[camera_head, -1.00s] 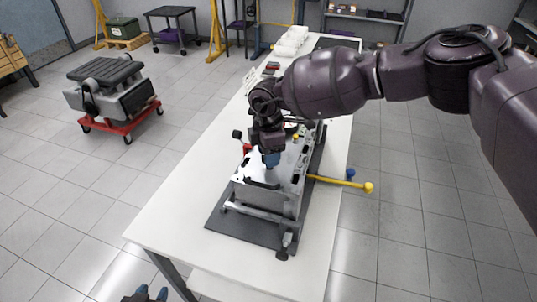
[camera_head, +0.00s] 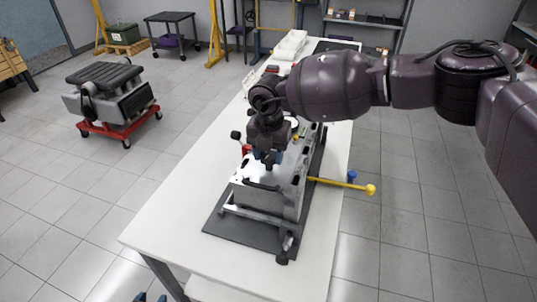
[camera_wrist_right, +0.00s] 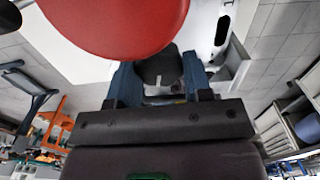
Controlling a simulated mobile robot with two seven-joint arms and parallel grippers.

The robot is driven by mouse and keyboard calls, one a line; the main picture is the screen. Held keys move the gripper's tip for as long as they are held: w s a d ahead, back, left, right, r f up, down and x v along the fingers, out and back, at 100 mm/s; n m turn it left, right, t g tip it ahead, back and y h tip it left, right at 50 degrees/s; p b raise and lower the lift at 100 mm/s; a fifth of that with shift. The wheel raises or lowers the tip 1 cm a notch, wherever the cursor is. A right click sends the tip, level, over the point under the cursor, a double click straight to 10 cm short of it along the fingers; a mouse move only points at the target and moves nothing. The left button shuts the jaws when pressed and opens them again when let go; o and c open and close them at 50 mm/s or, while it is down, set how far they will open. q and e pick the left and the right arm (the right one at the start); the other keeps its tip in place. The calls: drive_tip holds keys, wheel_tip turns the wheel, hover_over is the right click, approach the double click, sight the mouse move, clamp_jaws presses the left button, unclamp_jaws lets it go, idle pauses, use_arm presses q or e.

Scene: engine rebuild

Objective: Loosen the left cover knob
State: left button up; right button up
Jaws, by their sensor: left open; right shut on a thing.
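The engine block (camera_head: 265,200) with its light top cover (camera_head: 257,172) sits on a stand on the bench. My right gripper (camera_head: 268,158) points down at the cover. In the right wrist view its blue fingers (camera_wrist_right: 160,78) are closed around a dark knob (camera_wrist_right: 160,66), which I take to be the left cover knob. The knob's base is mostly hidden. A large red rounded part (camera_wrist_right: 115,22) sits close to the wrist camera; a red part (camera_head: 246,149) also shows beside the gripper in the head view. My left gripper (camera_head: 150,297) is open and empty at the bottom edge.
A yellow-ended bar (camera_head: 345,184) sticks out right of the engine past the bench edge, near a blue knob (camera_head: 352,175). A dark mat (camera_head: 240,232) lies under the stand. The white bench (camera_head: 175,220) is bare at front left.

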drive_tip(key=n, duration=0.3)
drive_tip(key=shift+n+b, duration=0.4)
drive_tip(key=n+b, duration=0.1)
drive_tip(key=n, duration=0.5)
drive_tip(key=shift+d+b, duration=0.1)
drive_tip(key=shift+b, duration=0.25)
drive_tip(key=n+b, duration=0.1)
drive_tip(key=n, duration=0.3)
drive_tip(key=shift+w+n, duration=0.1)
drive_tip(key=shift+n, duration=0.3)
drive_tip(key=n+b, duration=0.1)
drive_tip(key=n, duration=0.3)
drive_tip(key=shift+b, duration=0.4)
drive_tip(key=shift+d+n, duration=0.1)
drive_tip(key=shift+n, duration=0.4)
drive_tip(key=shift+w+r+n+b, duration=0.1)
drive_tip(key=shift+n+b, duration=0.2)
drive_tip(key=shift+n, duration=0.3)
use_arm(q)
wheel_tip(320, 180, down, 7)
drive_tip(key=shift+s+r+g, duration=0.15)
drive_tip(key=shift+s+g, duration=0.05)
drive_tip(key=shift+g, duration=0.1)
drive_tip(key=shift+s, duration=0.2)
